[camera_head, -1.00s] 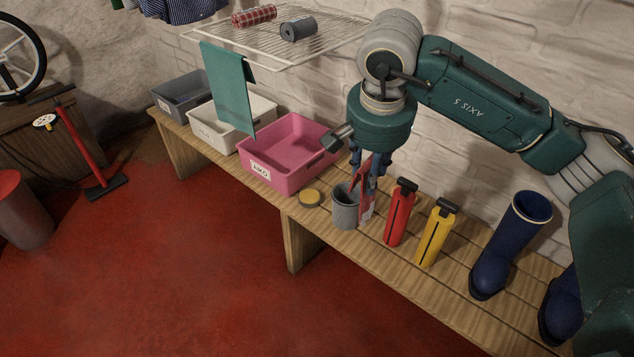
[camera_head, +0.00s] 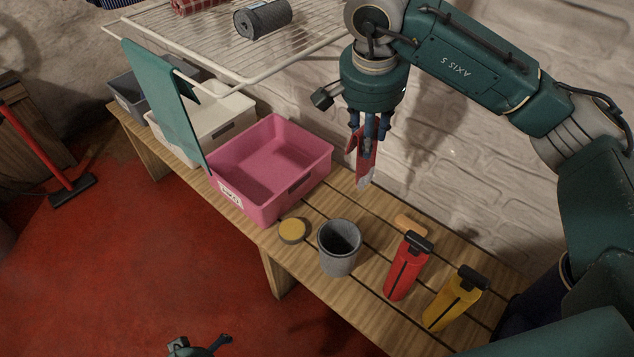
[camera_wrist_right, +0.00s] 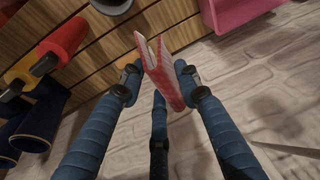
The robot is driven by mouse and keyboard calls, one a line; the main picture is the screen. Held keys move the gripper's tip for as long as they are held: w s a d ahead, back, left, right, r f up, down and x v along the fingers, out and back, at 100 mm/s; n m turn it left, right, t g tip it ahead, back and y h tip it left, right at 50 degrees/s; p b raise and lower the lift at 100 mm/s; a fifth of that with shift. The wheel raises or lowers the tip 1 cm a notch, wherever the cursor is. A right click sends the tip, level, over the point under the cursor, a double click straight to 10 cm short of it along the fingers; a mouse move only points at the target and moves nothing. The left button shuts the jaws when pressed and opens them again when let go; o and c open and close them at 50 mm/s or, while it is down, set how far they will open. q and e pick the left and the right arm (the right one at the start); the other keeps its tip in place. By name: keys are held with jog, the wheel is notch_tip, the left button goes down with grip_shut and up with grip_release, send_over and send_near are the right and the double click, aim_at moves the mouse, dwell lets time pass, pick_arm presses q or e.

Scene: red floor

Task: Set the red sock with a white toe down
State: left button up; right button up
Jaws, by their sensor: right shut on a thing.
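The red sock with a white toe (camera_head: 367,166) hangs from my right gripper (camera_head: 369,135), its pale toe pointing down. In the head view it is behind the grey pot, toward the wall, and seems to hang clear above the bench (camera_head: 375,270). In the right wrist view the folded sock (camera_wrist_right: 166,75) sits between the blue fingers of my right gripper (camera_wrist_right: 160,85), which is shut on it. A small teal and black part of mine shows at the bottom edge of the head view; no left fingers show.
The pink bin (camera_head: 265,205) stands left of the sock. A grey pot (camera_head: 339,250), yellow-topped tin (camera_head: 293,230), red flask (camera_head: 406,268), yellow flask (camera_head: 452,300) and orange-brown block (camera_head: 411,225) stand on the bench. A wire rack (camera_head: 215,45) hangs above the bins.

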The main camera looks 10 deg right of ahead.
aim_at(361, 187)
jog(key=f, duration=0.5)
jog(key=f+b, duration=0.1)
jog(key=f, duration=0.3)
jog(key=f+b, duration=0.1)
jog(key=f, duration=0.4)
jog(key=shift+s+f, duration=0.25)
jog(key=shift+f, duration=0.1)
pick_arm(q)
jog(key=w+v, duration=0.1)
jog(key=v, duration=0.8)
jog(key=shift+a+r+t+b, duration=0.15)
jog(key=shift+r+t+b, duration=0.15)
jog(key=shift+r, duration=0.2)
pick_arm(e)
notch_tip(361, 187, down, 5)
jog(key=shift+r, duration=0.15)
pick_arm(q)
jog(key=shift+f, duration=0.1)
pick_arm(e)
jog(key=o, duration=1.1)
pick_arm(q)
jog(key=shift+r, duration=0.25)
